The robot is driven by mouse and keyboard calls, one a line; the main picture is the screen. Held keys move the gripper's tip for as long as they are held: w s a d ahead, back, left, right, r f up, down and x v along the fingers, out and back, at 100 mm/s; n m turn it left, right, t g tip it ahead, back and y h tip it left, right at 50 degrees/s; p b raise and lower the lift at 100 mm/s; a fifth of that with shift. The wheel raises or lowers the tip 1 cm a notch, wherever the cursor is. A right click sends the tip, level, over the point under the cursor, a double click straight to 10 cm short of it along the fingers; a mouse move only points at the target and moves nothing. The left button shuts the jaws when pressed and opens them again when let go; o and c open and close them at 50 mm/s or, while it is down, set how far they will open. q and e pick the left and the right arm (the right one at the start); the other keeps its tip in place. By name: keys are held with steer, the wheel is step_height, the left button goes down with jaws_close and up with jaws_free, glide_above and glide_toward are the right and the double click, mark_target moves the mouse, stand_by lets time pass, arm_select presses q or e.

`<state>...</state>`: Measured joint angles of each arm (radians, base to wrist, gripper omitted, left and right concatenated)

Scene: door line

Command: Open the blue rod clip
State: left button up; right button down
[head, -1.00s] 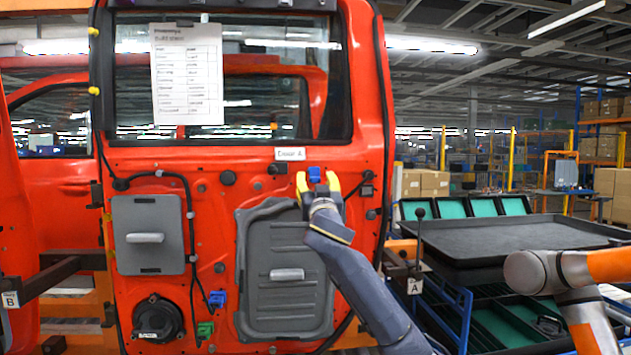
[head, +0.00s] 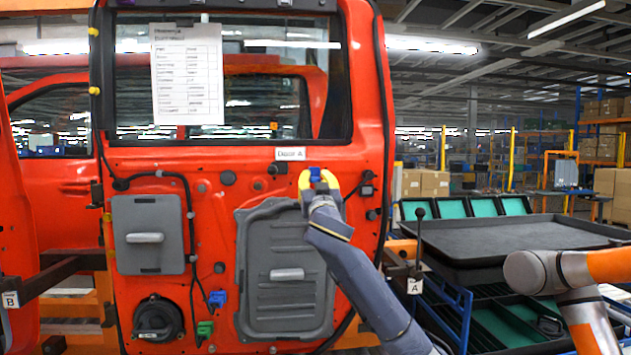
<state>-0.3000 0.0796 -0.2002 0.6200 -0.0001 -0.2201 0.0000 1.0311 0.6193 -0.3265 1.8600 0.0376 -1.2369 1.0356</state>
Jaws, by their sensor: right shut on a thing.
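The blue rod clip (head: 316,174) is on the red door (head: 225,235), just below the white "Door A" label. My right gripper (head: 318,180) has its two yellow fingertips on either side of the clip and is shut on it. The fingers and wrist hide the lower part of the clip, so I cannot tell whether its catch is open. Another blue clip (head: 217,298) and a green clip (head: 205,328) sit lower on the door. My left gripper is not in view.
Grey covers with handles (head: 147,237) and a black cable run over the door. A paper sheet (head: 187,74) hangs on the window. A black tray table (head: 510,240) stands at the right. A lever (head: 419,225) rises beside the door's right edge.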

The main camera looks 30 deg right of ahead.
mark_target(313, 168)
steer(key=shift+s+r+g, duration=0.15)
steer(key=shift+r+g, duration=0.1)
steer(key=shift+g, duration=0.05)
stand_by(0.4)
steer(key=shift+s+a+r+g+y, duration=0.15)
steer(key=shift+r+g+y, duration=0.2)
steer(key=shift+g, duration=0.3)
steer(key=shift+a+r+g+y, duration=0.1)
steer(key=shift+r+g+y, duration=0.25)
steer(key=shift+g, duration=0.3)
step_height(313, 168, up, 2)
steer(key=g+y, duration=0.2)
steer(key=g, duration=0.2)
steer(key=shift+s+a, duration=0.1)
steer(key=g, duration=0.1)
steer(key=r+g+y, duration=0.1)
steer(key=g, duration=0.2)
steer(key=shift+w+d+r+y, duration=0.2)
steer(key=shift+w+r+y, duration=0.1)
steer(key=shift+y, duration=0.1)
steer(key=shift+w+d+r+g+y, duration=0.1)
steer(key=shift+w+r+g+y, duration=0.15)
steer(key=shift+g, duration=0.4)
steer(key=shift+d+r+g+y, duration=0.1)
steer(key=shift+g+y, duration=0.25)
steer(key=shift+g, duration=0.3)
steer(key=shift+w+r+g, duration=0.1)
steer(key=shift+r+g, duration=0.05)
steer(key=shift+g, duration=0.25)
